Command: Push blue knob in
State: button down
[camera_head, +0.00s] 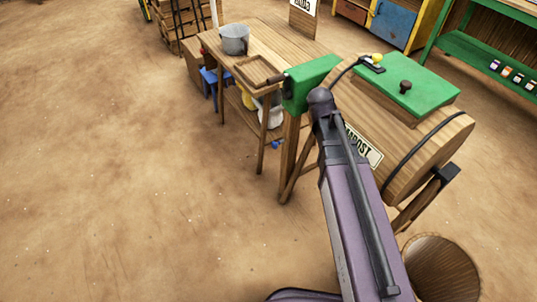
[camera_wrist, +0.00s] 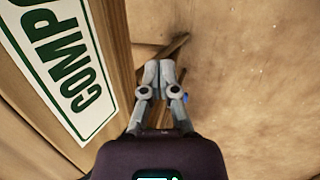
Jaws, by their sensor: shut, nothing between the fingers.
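My gripper (camera_wrist: 159,72) is shut and empty in the wrist view, its fingertips together beside the wooden compost barrel. A small blue piece (camera_wrist: 186,98) shows at the right edge of its finger; I cannot tell whether they touch. In the head view a small blue thing (camera_head: 275,145), likely the blue knob, shows low down between the table legs and the barrel stand. How far in it sits cannot be made out. My gripper is hidden behind my arm in the head view.
The compost barrel (camera_head: 450,140) on its stand has a green hatch (camera_head: 405,86) with a dark knob. A wooden table (camera_head: 275,48) holds a grey pot (camera_head: 235,39). Open floor lies left.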

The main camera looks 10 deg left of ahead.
jog(key=w+a+f+n+t+h+b, duration=0.1)
jog(key=w+a+f+n+b, duration=0.3)
jog(key=a+f+n+b, duration=0.25)
jog(key=w+a+f+n+t+h+b, duration=0.1)
jog(key=w+a+f+n+h+b, duration=0.15)
jog(key=a+f+b, duration=0.55)
jog(key=n+t+b, duration=0.3)
jog(key=n+b, duration=0.6)
send_near(276, 144)
jog(key=s+a+f, duration=0.1)
jog(key=s+a, duration=0.3)
jog(key=a, duration=0.3)
jog(key=shift+s+d+f+h, duration=0.1)
jog(key=shift+s+d+h, duration=0.1)
jog(key=shift+h, duration=0.05)
jog(key=shift+f, duration=0.15)
jog(key=w+d+f+b, duration=0.6)
jog(key=w+d, duration=0.1)
jog(key=d, duration=0.1)
jog(key=shift+w+d+f, duration=0.2)
jog(key=shift+d+f, duration=0.05)
jog(key=shift+w, duration=0.1)
